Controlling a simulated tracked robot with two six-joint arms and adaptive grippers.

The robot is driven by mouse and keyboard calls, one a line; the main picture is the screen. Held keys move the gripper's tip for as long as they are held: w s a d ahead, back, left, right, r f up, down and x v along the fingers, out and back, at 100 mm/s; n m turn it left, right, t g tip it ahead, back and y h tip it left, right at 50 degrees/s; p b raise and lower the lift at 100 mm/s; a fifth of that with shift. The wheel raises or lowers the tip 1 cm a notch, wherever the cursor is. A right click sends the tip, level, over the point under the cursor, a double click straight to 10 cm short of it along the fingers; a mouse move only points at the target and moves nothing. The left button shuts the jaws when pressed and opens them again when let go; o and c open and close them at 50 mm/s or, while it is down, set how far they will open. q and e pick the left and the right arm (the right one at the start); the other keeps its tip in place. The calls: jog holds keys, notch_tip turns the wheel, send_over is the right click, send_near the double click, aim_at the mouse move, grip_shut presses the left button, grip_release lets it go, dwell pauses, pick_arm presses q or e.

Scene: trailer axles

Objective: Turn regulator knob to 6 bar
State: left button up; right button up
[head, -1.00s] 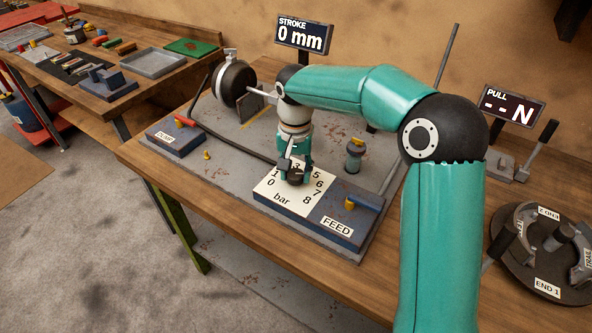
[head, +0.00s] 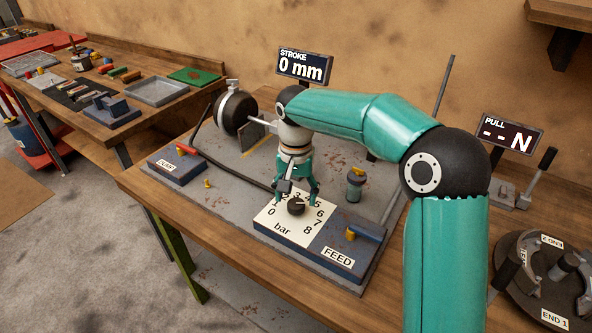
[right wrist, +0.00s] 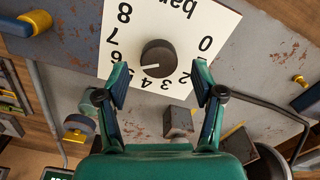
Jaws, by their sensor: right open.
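The regulator knob (head: 296,207) is a dark round knob on a white dial plate (head: 281,229) marked 0 to 8 bar. In the right wrist view the knob (right wrist: 158,57) has a white pointer line that points between 5 and 6, seemingly nearer 5. My right gripper (head: 298,194) is open and empty above the knob, its fingers apart from it. In the right wrist view its fingertips (right wrist: 161,76) stand on either side, clear of the knob. My left gripper is not in view.
A blue DUMP block (head: 177,168) with a red lever stands left. A yellow-topped fitting (head: 355,184) is right of the gripper. Signs show STROKE 0 mm (head: 305,67) and a blank PULL (head: 509,134) reading.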

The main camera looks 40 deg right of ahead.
aim_at(296, 203)
notch_tip(296, 203, up, 10)
dwell(0.3)
jog(key=shift+f, duration=0.1)
dwell(0.4)
